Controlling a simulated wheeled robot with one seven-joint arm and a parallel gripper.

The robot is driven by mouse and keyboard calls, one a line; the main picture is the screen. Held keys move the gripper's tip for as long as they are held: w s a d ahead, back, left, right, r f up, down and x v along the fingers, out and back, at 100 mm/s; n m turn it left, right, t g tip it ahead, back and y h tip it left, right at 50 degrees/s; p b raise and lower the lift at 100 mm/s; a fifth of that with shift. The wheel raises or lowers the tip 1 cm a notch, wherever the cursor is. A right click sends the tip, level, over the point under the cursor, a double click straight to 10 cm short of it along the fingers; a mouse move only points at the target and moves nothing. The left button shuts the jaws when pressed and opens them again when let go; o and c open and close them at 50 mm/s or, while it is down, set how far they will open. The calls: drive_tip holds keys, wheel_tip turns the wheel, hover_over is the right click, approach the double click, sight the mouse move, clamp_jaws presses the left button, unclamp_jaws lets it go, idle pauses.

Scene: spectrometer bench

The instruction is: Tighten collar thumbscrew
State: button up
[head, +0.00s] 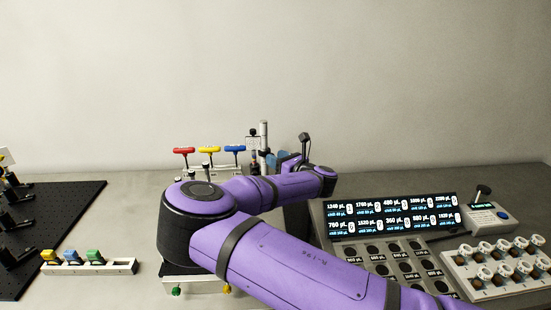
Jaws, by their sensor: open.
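A silver upright post (264,136) stands near the back of the bench, left of my wrist. A thinner post (253,145) with black and orange parts stands just left of it. I cannot make out the collar or its thumbscrew at this size. My gripper (274,161) is open near the foot of the posts, with its blue-grey fingers towards them. I cannot tell whether it touches anything. My forearm hides the lower part of this area.
Red, yellow and blue T-handled tools (209,150) stand in a rack at the back. A small rack (91,266) with coloured pieces and a black breadboard (62,225) lie left. A display panel (392,215), white knob tray (505,268) and joystick box (485,217) fill the right.

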drive_tip(key=shift+w+a, duration=0.35)
drive_tip(key=shift+w, duration=0.05)
clamp_jaws()
